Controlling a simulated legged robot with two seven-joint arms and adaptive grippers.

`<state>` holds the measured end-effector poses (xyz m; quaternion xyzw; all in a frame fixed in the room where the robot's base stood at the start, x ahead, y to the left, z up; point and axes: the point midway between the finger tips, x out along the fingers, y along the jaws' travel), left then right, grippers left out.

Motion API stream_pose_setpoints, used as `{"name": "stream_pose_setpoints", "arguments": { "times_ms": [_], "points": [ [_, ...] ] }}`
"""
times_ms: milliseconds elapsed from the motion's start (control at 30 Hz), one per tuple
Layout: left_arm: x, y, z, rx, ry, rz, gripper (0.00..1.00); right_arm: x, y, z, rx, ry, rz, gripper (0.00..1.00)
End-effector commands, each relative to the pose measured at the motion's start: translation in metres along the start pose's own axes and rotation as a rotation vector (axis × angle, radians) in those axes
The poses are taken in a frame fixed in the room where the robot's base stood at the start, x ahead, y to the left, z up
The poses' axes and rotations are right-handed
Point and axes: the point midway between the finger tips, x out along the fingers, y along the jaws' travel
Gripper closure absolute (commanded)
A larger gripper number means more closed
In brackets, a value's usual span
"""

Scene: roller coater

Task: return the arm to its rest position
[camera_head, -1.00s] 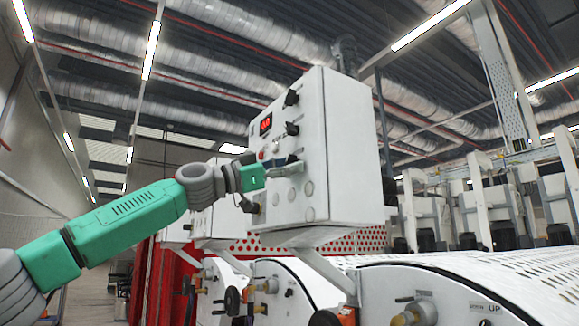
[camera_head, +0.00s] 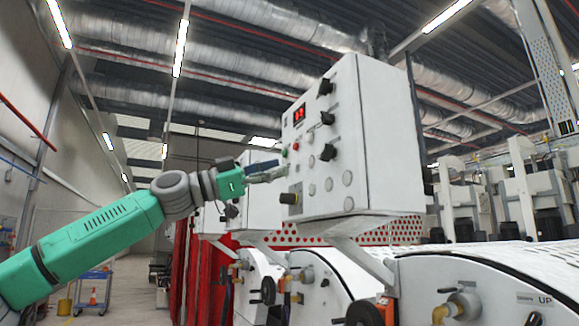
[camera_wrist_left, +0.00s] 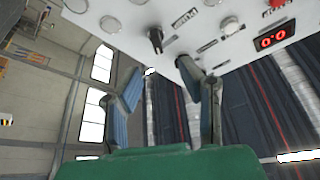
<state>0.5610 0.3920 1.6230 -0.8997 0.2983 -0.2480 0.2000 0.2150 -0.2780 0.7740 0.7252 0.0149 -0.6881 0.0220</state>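My left arm (camera_head: 100,230), green with grey joints, reaches in from the left. Its left gripper (camera_head: 270,170) is just left of the white control box's face. In the left wrist view, the two fingers of the left gripper (camera_wrist_left: 163,68) are apart with nothing between them. The control box (camera_head: 385,140) carries a red digital display (camera_head: 299,114), a red button (camera_head: 295,146) and several black knobs (camera_head: 327,118). In the wrist view the panel (camera_wrist_left: 115,20) lies beyond the fingertips, and the display (camera_wrist_left: 273,39) reads 0.0. My right gripper is not in view.
White curved machine housings (camera_head: 470,275) with valves stand below and right of the box. A second white box (camera_head: 262,205) is behind the gripper. A blue cart (camera_head: 93,290) stands far off on the open aisle floor at left.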

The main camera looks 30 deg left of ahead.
Motion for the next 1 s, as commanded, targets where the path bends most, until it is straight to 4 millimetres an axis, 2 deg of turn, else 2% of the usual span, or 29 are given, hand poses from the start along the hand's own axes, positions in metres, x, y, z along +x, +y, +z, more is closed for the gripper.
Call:
{"name": "stream_pose_setpoints", "arguments": {
  "times_ms": [567, 667, 767, 867, 1000],
  "points": [
    [-0.005, -0.002, 0.001, -0.002, 0.001, 0.000, 0.66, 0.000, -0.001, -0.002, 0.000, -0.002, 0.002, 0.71],
    [0.000, 0.005, 0.007, -0.013, -0.007, 0.009, 0.66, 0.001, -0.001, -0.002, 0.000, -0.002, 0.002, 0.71],
    [0.019, 0.029, 0.027, -0.052, -0.038, 0.043, 0.66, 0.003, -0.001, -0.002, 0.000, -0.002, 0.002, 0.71],
    [0.047, 0.070, 0.063, -0.122, -0.093, 0.092, 0.66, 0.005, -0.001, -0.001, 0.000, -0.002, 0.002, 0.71],
    [0.082, 0.143, 0.124, -0.243, -0.193, 0.166, 0.66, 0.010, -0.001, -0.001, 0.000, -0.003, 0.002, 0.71]
  ]
}}
